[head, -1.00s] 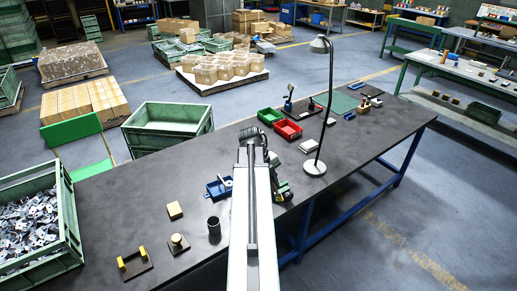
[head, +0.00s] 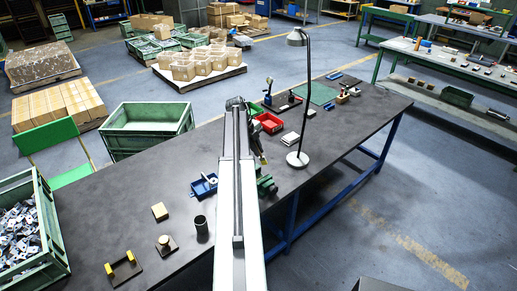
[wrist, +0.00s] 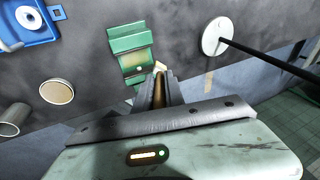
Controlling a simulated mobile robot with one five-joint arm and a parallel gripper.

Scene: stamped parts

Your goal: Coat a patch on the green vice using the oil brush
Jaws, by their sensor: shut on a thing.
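The green vice (head: 266,185) stands on the dark workbench, just right of my arm and partly hidden by it. In the wrist view the vice (wrist: 130,50) lies ahead of my gripper (wrist: 160,92), slightly left. My gripper is shut on the oil brush (wrist: 158,90), whose brown handle shows between the fingers. Its pale tip is close to the vice's lower right edge in the wrist view; I cannot tell whether it touches. In the head view my gripper (head: 257,148) is partly behind my arm, with the yellowish brush end (head: 263,159) pointing down above the vice.
A desk lamp (head: 297,159) stands right of the vice, its pole rising high. Red (head: 269,123) and green bins stand farther back. A round tan-topped disc (wrist: 57,92) shows in the wrist view.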

